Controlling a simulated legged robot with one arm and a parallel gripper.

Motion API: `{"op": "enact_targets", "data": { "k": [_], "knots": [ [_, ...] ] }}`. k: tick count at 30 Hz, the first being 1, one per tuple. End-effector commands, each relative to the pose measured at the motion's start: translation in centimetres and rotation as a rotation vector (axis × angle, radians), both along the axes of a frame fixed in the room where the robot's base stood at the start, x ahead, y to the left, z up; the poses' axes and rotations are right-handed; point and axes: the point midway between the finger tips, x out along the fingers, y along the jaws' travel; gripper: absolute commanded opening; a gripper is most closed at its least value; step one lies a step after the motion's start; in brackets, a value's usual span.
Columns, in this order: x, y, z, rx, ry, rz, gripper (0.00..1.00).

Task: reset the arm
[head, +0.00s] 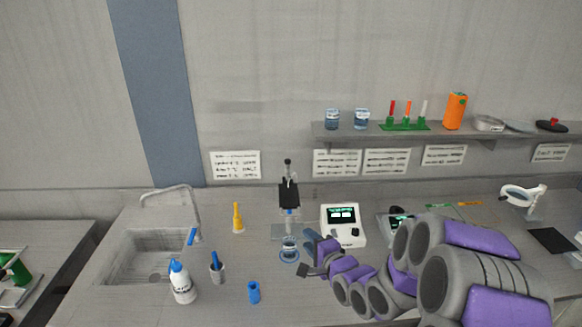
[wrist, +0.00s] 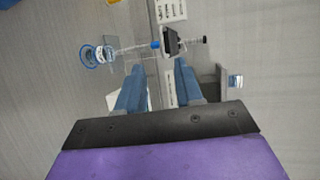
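My arm reaches in from the right over the counter. My gripper (head: 309,255) is just right of a glass beaker (head: 289,244) that stands on a blue-rimmed disc. In the wrist view, the two blue-grey fingers of my gripper (wrist: 158,78) are spread apart with nothing between them. The beaker (wrist: 103,54) shows there at upper left, apart from the fingers. A stand with a black clamp (head: 289,195) rises behind the beaker, and its black part (wrist: 171,40) shows beyond the fingertips in the wrist view.
A white instrument (head: 343,226) stands right of the stand, close behind my arm. A white bottle (head: 182,283), a pen cup (head: 217,273), a blue cylinder (head: 254,292) and a yellow bottle (head: 238,220) stand left. A sink (head: 132,263) is further left. A shelf (head: 340,136) holds glassware.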

Motion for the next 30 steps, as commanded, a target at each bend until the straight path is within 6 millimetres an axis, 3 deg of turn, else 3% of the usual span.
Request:
{"op": "enact_targets", "data": {
  "k": [7, 14, 23, 30],
  "knots": [
    [-1.8, -1.4, -1.7, -0.291, 0.091, 0.018, 0.36],
    [-7.0, -4.5, -3.6, -0.698, 0.283, 0.097, 0.36],
    [-17.8, -7.5, -4.3, -1.052, 0.570, 0.325, 0.36],
    [-28.8, -7.5, -4.1, -1.175, 0.769, 0.634, 0.36]
  ]
}}
